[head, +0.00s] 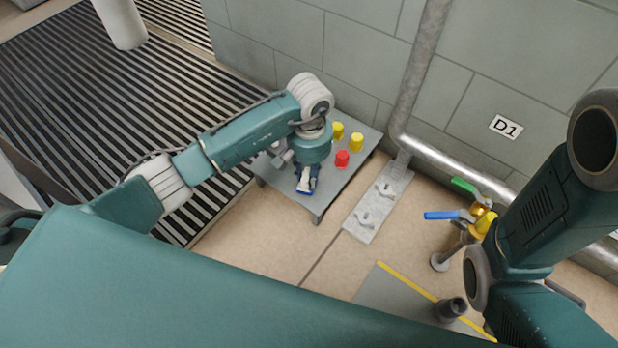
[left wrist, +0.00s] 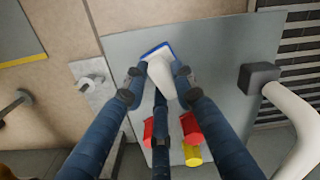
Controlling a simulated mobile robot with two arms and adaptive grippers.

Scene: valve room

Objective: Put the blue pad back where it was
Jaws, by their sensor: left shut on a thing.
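The blue pad (head: 306,191) is at the front part of a low grey table, under my left gripper (head: 308,182). It has a pale block on top and a blue edge. In the left wrist view the blue pad (left wrist: 155,49) shows past the fingertips. My left gripper (left wrist: 160,80) points down and is shut on the pad, with its dark blue fingers around the pale block. I cannot tell if the pad touches the tabletop. My right arm shows at the right of the head view, but its gripper is not seen.
Yellow cups (head: 356,141) and a red cup (head: 342,158) stand on the grey table (head: 330,197); the wrist view shows another red cup (left wrist: 190,127). A dark block on a pale rod (left wrist: 258,78) is close by. Pipe and valve with blue lever (head: 442,215) are right.

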